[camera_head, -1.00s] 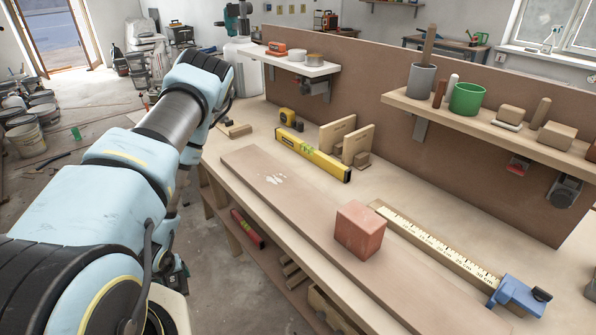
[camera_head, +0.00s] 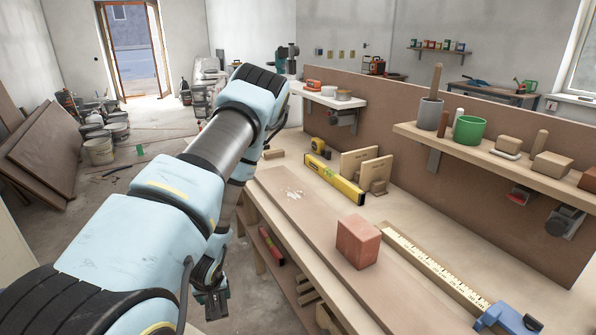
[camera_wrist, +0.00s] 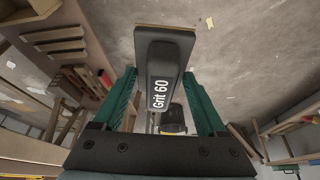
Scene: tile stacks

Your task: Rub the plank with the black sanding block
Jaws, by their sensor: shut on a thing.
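The black sanding block (camera_wrist: 165,70), marked "Grit 60", is between the two green fingers of my gripper (camera_wrist: 159,85) in the wrist view. The fingers are shut on it, and a tan layer shows along its far edge. In the head view my gripper (camera_head: 212,303) hangs low, left of the workbench and over the floor; the block is hard to make out there. The long brown plank (camera_head: 312,212) lies flat on the workbench with a whitish patch near its far end. My gripper is well apart from the plank.
A reddish block (camera_head: 357,241) stands on the plank. A yellow level (camera_head: 335,180), wooden angle pieces (camera_head: 366,170), a ruler strip (camera_head: 435,262) and a blue clamp (camera_head: 508,320) lie right of it. The bench's front edge (camera_head: 300,243) lies between my gripper and the plank.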

